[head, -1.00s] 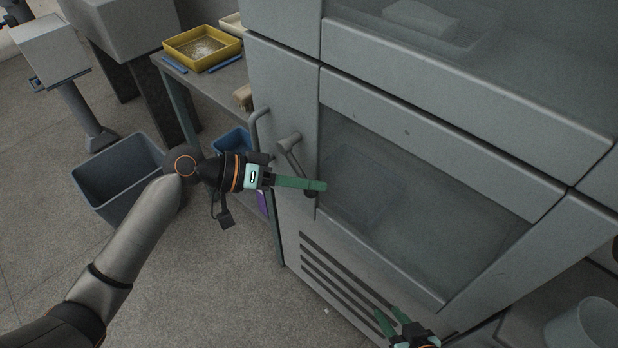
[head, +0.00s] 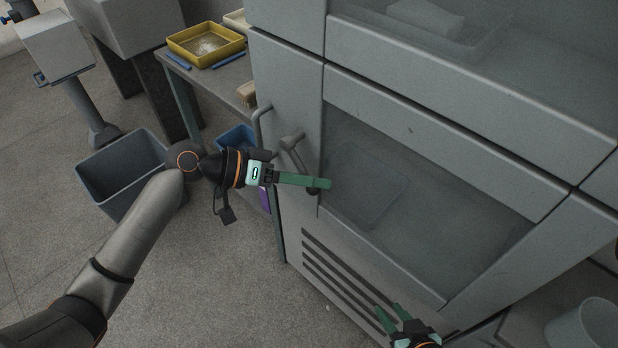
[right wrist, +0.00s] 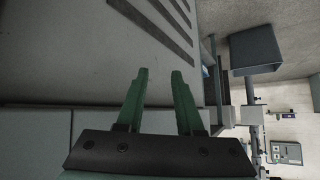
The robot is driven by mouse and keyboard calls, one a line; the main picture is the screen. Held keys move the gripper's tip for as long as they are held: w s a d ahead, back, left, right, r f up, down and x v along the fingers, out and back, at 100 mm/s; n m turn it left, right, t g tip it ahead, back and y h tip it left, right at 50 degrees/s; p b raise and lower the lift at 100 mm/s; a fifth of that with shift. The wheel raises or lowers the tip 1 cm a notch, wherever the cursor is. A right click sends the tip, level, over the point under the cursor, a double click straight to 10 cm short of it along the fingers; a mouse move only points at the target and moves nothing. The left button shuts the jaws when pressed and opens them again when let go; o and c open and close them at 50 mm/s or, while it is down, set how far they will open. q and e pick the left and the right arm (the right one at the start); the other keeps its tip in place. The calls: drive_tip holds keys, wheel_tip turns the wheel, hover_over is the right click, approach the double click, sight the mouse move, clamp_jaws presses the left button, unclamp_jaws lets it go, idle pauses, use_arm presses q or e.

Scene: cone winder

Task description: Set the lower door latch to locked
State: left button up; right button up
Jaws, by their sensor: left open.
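The lower door latch (head: 291,141) is a grey lever on the front of the grey cabinet, at the left edge of the lower windowed door (head: 430,195). Its rounded top shows, and its arm slants down to the right behind my left gripper's fingers. My left gripper (head: 322,183) reaches in from the left with its green fingers across the lower part of the lever. The fingers overlap in this view, and I cannot tell whether they touch the lever. My right gripper (head: 390,313) is low in front of the cabinet. Its fingers stand apart and empty in the right wrist view (right wrist: 158,85).
A bar handle (head: 262,128) stands left of the latch. Vent slots (head: 345,280) lie below the door. A side table with a yellow tray (head: 172,45), a grey bin (head: 92,172) and a blue bin (head: 229,138) are at the left. Open floor lies in front.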

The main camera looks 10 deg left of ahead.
use_arm(q)
drive_tip(key=v, duration=1.2)
drive_tip(key=shift+a, duration=0.2)
drive_tip(key=shift+s, duration=0.1)
drive_tip(key=shift+c, duration=0.2)
